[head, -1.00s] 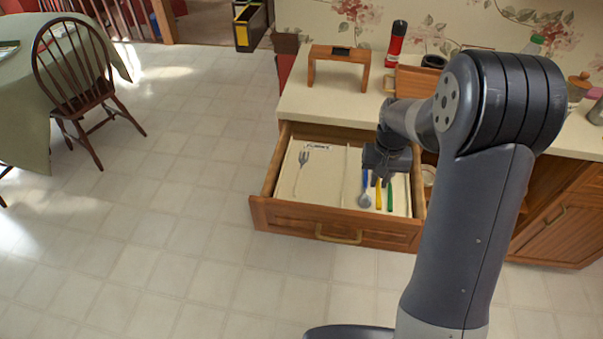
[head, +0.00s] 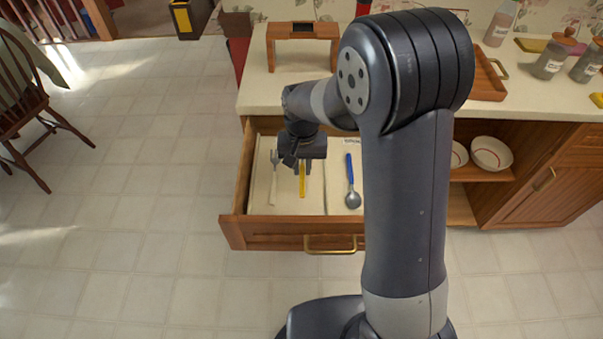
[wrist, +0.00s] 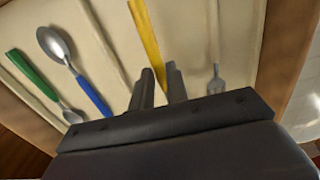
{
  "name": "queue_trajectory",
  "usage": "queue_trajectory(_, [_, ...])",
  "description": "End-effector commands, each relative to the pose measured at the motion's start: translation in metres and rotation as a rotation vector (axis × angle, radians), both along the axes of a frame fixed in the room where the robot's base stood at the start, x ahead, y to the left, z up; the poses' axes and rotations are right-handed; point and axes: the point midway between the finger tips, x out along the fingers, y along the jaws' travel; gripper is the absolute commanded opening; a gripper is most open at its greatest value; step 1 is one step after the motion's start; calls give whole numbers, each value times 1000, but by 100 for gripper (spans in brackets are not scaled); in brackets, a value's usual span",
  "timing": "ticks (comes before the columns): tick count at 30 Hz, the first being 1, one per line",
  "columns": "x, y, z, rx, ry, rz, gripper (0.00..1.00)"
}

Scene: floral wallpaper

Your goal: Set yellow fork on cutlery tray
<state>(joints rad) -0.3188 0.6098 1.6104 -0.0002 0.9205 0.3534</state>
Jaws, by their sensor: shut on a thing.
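The cutlery tray (head: 286,207) is a cream insert with compartments inside an open wooden drawer. My gripper (head: 303,163) is over its left compartment, shut on the yellow fork (head: 302,184). In the wrist view, the yellow handle (wrist: 143,33) extends away from my gripper's fingers (wrist: 158,88); its head end is hidden. A grey fork (head: 273,178) lies in the left compartment beside the yellow one and shows in the wrist view (wrist: 216,78). I cannot tell whether the yellow fork touches the tray floor.
A blue-handled spoon (head: 351,182) lies in the compartment to the right. A green-handled spoon (wrist: 32,75) lies beside it in the wrist view. The drawer front (head: 290,236) and side walls edge the tray. A wooden stand (head: 303,32) is on the counter above.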

Motion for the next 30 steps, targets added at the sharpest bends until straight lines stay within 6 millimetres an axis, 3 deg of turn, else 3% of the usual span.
queue_trajectory(7, [-1, 0, -33, -1, 2, 0, 0])
queue_trajectory(18, [0, 0, -38, 0, 0, 0, 0])
queue_trajectory(19, [0, 0, -37, 0, 0, 0, 17])
queue_trajectory(26, [0, 0, -37, 0, 0, 0, 36])
queue_trajectory(30, [0, 0, -37, 0, 0, 0, 37])
